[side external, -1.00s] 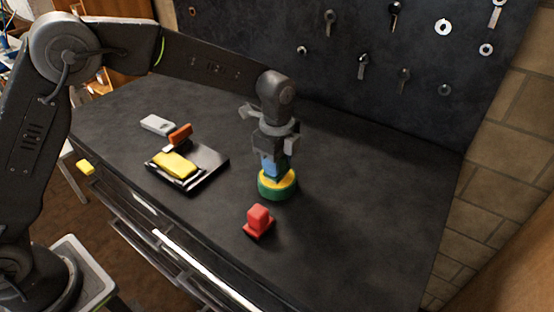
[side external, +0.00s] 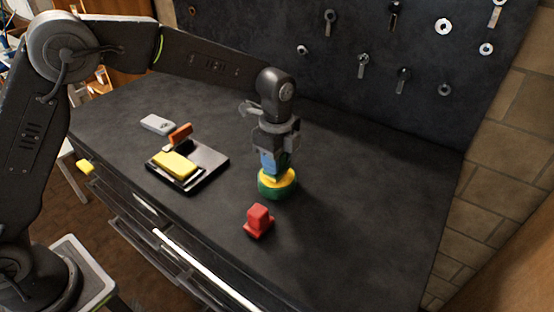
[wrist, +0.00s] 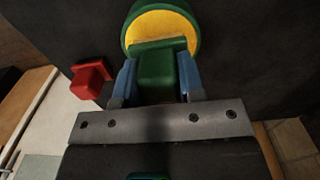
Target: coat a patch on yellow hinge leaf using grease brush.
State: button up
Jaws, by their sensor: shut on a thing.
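My gripper (wrist: 157,88) has blue fingertips shut on a green block-shaped tool with a wider head (wrist: 158,62), seemingly the grease brush. Its bristles cannot be made out. In the side view my gripper (side external: 273,163) points down over a round green piece with a yellow top (side external: 290,181). This yellow face also shows in the wrist view (wrist: 152,25), with the tool's head over its near part. I cannot tell whether they touch or whether a coat is on it. A yellow block (side external: 174,165) lies on a black tray; which yellow part is the hinge leaf is unclear.
A red block-shaped piece (side external: 258,221) stands close in front of the round piece. The black tray (side external: 212,164) is to the left, with an orange piece (side external: 180,134) at its back edge and a grey block (side external: 157,124) behind. The right bench top is clear.

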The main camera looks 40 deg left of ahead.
jog(key=shift+r, duration=3.2)
